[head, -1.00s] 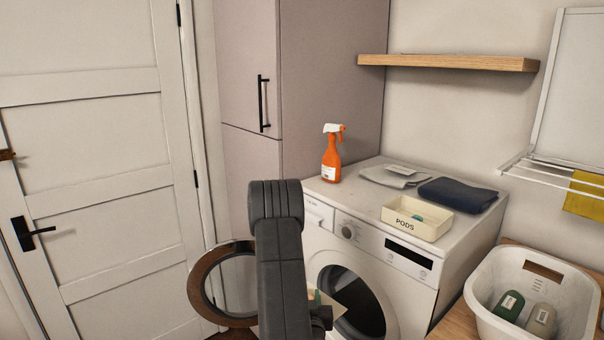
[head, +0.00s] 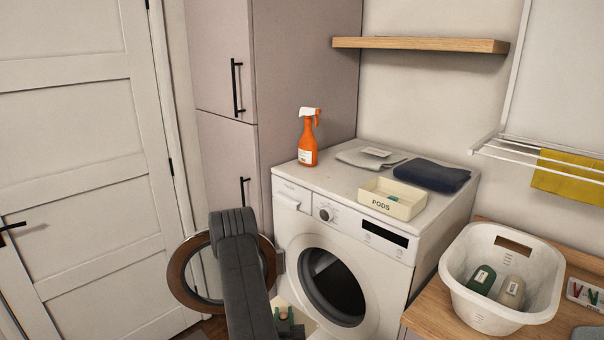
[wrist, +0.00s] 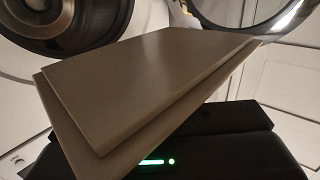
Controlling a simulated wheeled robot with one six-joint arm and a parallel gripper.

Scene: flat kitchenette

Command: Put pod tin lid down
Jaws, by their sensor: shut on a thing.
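The pod tin lid is a flat, stepped panel (wrist: 150,85) that fills the middle of the wrist view, tilted in the picture. My gripper (head: 287,318) is shut on it. In the head view only a small cream part of the lid (head: 307,325) shows low in front of the washer, partly hidden by my arm. The cream tin marked PODS (head: 380,206) stands open on the washer's top near its front edge, with a teal pod visible inside.
The washer (head: 350,235) has its round door (head: 180,275) swung open to the left. A white basket (head: 470,300) is at right.

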